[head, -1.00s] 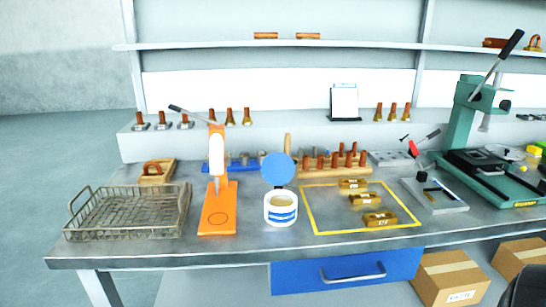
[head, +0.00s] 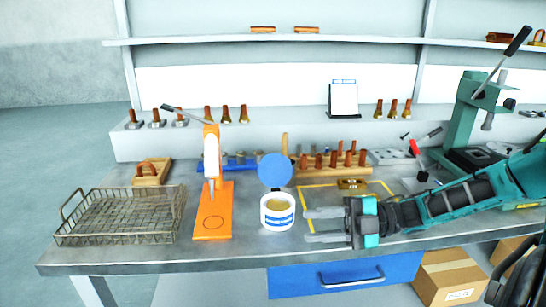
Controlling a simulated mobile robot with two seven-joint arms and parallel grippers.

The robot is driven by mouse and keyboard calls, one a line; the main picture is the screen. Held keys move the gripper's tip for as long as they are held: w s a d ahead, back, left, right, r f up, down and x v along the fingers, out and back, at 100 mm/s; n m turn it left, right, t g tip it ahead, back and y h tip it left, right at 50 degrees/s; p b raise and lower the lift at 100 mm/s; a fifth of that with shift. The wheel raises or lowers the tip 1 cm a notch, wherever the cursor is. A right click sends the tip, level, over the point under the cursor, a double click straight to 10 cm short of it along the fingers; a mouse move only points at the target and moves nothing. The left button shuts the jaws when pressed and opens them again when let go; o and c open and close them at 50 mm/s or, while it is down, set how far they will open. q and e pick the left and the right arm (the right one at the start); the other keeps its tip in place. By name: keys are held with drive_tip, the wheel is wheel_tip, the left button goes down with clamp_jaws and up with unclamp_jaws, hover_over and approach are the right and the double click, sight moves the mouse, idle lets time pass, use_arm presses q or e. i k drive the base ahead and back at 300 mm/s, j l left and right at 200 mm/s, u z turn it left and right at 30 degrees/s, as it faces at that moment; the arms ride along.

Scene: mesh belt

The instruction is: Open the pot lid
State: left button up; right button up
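The pot (head: 278,221) is a small white tub with a blue band, standing near the front of the bench. Its round blue lid (head: 275,170) stands upright at the tub's back edge, and pale contents show in the open mouth. My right gripper (head: 308,226) comes in from the right, just right of the pot and apart from it. Its two fingers point left with a gap between them, and nothing is seen between them. My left gripper is out of view.
An orange press (head: 212,210) stands left of the pot, with a wire basket (head: 122,227) further left. Behind my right arm are a yellow-outlined area with a brass piece (head: 352,184) and a wooden rack (head: 335,168) of copper parts. A green press (head: 465,120) stands at right.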

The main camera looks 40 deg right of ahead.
sight(275, 169)
drive_tip(key=i+l, duration=0.3)
drive_tip(key=l, duration=0.15)
drive_tip(key=i+l, duration=0.3)
drive_tip(key=l, duration=0.2)
